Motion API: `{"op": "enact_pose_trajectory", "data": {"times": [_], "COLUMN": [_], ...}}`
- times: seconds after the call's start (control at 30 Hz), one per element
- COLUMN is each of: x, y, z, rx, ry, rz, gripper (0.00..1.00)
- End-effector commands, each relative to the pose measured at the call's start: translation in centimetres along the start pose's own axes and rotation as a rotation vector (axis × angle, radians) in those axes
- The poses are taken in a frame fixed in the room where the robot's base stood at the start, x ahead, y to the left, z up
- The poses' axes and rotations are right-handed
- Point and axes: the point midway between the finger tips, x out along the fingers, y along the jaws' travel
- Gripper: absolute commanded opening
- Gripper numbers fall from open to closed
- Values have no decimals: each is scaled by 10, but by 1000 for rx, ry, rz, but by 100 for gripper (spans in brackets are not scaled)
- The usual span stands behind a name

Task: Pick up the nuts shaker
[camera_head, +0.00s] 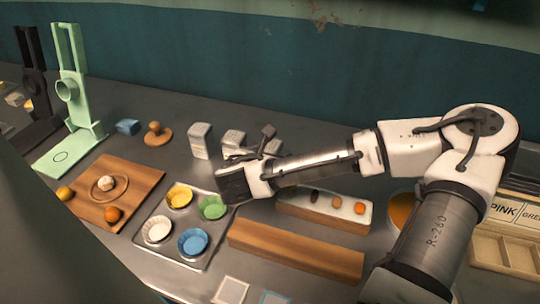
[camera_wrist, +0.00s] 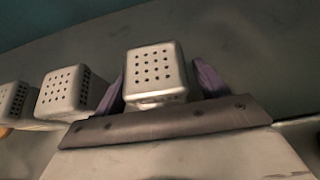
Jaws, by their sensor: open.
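Several grey metal shakers with perforated square tops stand in a row at the back of the counter. I cannot read which holds nuts. In the wrist view, one shaker (camera_wrist: 154,72) is between the purple fingers of my gripper (camera_wrist: 161,80), with a finger on each side. The fingers are open, and I cannot tell whether either touches it. A second shaker (camera_wrist: 62,92) stands to its left and a third (camera_wrist: 13,100) at the left edge. In the head view, the leftmost shaker (camera_head: 199,141) is clear, and my arm partly hides the others.
A metal tray (camera_head: 150,267) with colored cups lies in front of my wrist. A wooden board (camera_head: 135,178) and green press (camera_head: 70,95) are left. A wooden block (camera_head: 295,250) and a white-topped tray (camera_head: 290,205) lie below my forearm. A teal wall (camera_head: 220,60) stands behind.

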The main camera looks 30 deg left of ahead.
Motion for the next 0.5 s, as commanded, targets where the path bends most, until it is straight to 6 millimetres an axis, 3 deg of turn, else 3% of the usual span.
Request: {"op": "enact_pose_trajectory", "data": {"times": [0.13, 0.5], "x": [0, -1], "y": [0, 0], "z": [0, 0], "rx": [0, 0], "ry": [0, 0], "rz": [0, 0], "gripper": [70, 22]}}
